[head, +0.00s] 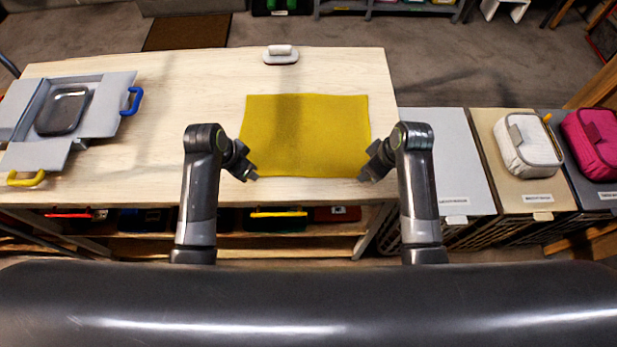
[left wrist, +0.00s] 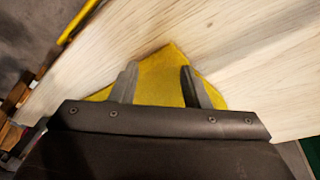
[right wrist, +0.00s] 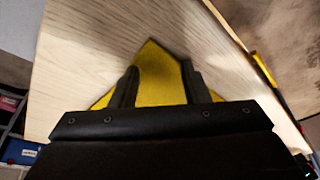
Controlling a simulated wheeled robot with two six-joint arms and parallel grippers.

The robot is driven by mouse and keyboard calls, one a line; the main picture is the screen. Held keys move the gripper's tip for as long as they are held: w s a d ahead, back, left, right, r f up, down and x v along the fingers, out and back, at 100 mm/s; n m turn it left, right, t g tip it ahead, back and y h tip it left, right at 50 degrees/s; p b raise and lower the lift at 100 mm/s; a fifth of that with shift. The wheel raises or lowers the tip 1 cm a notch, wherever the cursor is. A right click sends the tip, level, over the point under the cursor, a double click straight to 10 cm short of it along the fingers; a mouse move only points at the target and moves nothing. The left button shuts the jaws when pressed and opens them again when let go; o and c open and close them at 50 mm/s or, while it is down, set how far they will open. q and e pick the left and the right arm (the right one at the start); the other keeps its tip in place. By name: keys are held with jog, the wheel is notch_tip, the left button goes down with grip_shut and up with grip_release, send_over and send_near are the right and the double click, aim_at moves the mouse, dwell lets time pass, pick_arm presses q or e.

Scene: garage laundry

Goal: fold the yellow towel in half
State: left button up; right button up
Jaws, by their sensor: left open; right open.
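The yellow towel (head: 305,130) lies flat and unfolded on the pale wooden table, its near edge close to the table's front edge. My left gripper (head: 252,174) is open at the towel's near left corner. In the left wrist view a towel corner (left wrist: 160,85) shows between the spread fingers (left wrist: 160,68). My right gripper (head: 366,176) is open at the near right corner. In the right wrist view that corner (right wrist: 158,75) shows between the spread fingers (right wrist: 159,68). I cannot tell whether the fingers touch the cloth.
A grey open-flapped box (head: 98,124) with blue and yellow handles holds a dark tray (head: 62,110) at the table's left. A white handled block (head: 281,54) stands at the back edge. Labelled bins (head: 450,150) stand right of the table. The tabletop left of the towel is clear.

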pick_arm(q)
jog(key=shift+c, duration=0.3)
pick_arm(e)
jog(key=shift+c, duration=0.3)
pick_arm(q)
grip_shut()
pick_arm(e)
jog(key=shift+s+f, duration=0.1)
jog(key=shift+f, duration=0.05)
grip_shut()
pick_arm(q)
jog(key=shift+r, duration=0.1)
